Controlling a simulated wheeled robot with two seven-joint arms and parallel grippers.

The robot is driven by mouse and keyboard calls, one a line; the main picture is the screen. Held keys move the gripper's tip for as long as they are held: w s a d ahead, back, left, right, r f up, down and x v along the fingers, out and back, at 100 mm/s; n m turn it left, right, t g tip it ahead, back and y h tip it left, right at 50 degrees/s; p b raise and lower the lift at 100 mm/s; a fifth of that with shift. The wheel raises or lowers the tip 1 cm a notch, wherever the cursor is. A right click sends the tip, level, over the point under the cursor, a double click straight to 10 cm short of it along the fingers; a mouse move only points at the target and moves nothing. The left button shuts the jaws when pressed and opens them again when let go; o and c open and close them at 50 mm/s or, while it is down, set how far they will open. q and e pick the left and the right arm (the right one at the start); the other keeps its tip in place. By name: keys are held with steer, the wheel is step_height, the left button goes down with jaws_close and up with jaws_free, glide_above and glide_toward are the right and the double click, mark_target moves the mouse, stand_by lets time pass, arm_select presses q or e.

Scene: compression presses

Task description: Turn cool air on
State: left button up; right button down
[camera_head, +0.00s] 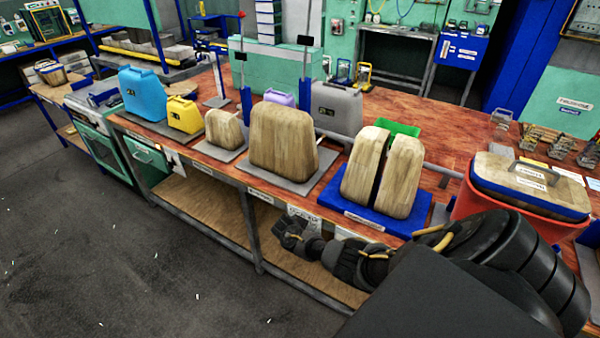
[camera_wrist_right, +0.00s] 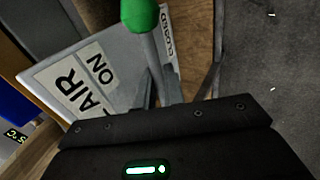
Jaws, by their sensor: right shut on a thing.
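A white panel (camera_wrist_right: 85,72) reading "AIR ON" and "CLOSED" fills the left of the right wrist view. A grey lever (camera_wrist_right: 155,60) with a green rounded knob (camera_wrist_right: 140,12) crosses over it. My right gripper (camera_wrist_right: 172,88) is shut on the lever, below the knob in the picture. In the head view my right gripper (camera_head: 287,232) is at the front of the bench, just under its top edge. Part of the white panel (camera_head: 303,213) shows behind it there; the lever is hidden by the gripper. My left gripper is not in view.
The wooden bench (camera_head: 400,110) carries blue (camera_head: 143,95) and yellow (camera_head: 184,115) canisters, wooden blocks (camera_head: 283,143) and a red bin (camera_head: 510,210) at the right. A wooden lower shelf (camera_head: 205,210) lies under it. The dark floor (camera_head: 110,240) in front is clear.

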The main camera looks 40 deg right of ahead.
steer(key=shift+s+g, duration=0.1)
steer(key=shift+g, duration=0.2)
steer(key=c, duration=1.6)
jaws_free()
steer(key=shift+r, duration=0.15)
steer(key=shift+a+r, duration=0.1)
steer(key=shift+r, duration=0.15)
steer(key=p+v, duration=0.2)
steer(key=v, duration=0.8)
steer(key=shift+a+f, duration=0.1)
